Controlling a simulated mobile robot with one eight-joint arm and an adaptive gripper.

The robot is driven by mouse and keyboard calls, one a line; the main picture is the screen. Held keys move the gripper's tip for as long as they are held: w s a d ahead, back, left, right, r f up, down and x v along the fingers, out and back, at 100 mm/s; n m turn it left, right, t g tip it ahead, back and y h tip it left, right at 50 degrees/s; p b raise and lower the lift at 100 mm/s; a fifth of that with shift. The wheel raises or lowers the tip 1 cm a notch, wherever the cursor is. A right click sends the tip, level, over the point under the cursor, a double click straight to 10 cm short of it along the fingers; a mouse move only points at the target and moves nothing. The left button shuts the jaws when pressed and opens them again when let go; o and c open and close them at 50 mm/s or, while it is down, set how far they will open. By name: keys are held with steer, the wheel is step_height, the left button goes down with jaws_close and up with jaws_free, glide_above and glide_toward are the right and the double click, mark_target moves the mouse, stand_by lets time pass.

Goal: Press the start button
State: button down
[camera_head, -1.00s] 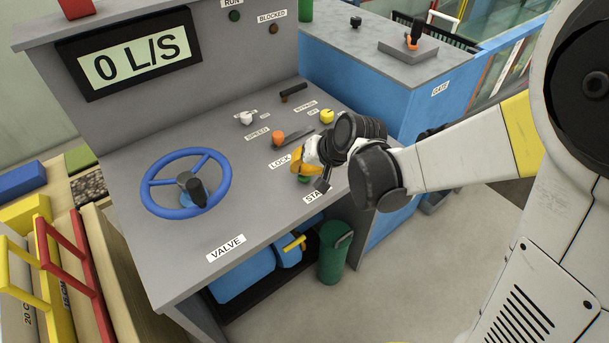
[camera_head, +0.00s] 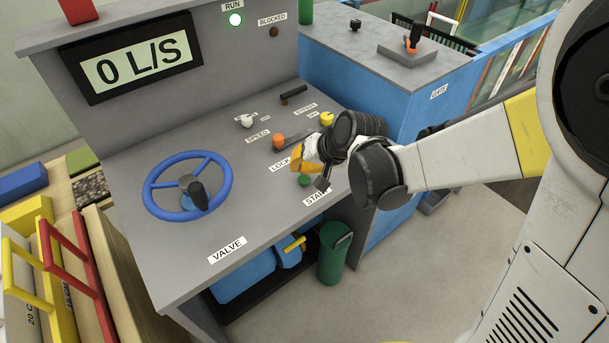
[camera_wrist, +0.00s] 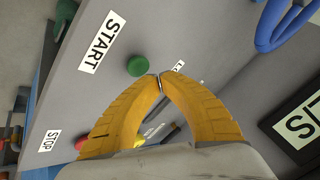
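The green start button (camera_head: 305,180) sits on the sloping console near the "START" label (camera_head: 316,198), which is partly covered by my arm in the head view. In the wrist view the round green button (camera_wrist: 139,65) lies beside my fingertips, uncovered, with the full "START" label (camera_wrist: 101,41) beyond it. My gripper (camera_wrist: 160,77) has its yellow fingers closed together with nothing between them. In the head view my gripper (camera_head: 304,164) is just above and behind the button, apart from it.
A blue valve wheel (camera_head: 187,186) is at the console's left. A red button (camera_wrist: 82,143) is by the "STOP" label. The display (camera_head: 134,63) reads 0 L/S.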

mark_target(301, 176)
step_height(301, 176, up, 6)
steer(key=p, duration=0.5)
stand_by(0.5)
steer(key=s+d+r+h, duration=0.2)
steer(key=s+d+r, duration=0.2)
steer(key=s+d, duration=0.4)
steer(key=s+d+r+t+h, duration=0.1)
steer(key=s+d+r+h, duration=0.1)
steer(key=s+d+r, duration=0.3)
steer(key=s+d, duration=0.3)
steer(key=s, duration=0.2)
steer(key=shift+s+d+n+t+h, duration=0.25)
steer(key=shift+n+t+h, duration=0.05)
steer(key=shift+n+h, duration=0.1)
steer(key=shift+r, duration=0.1)
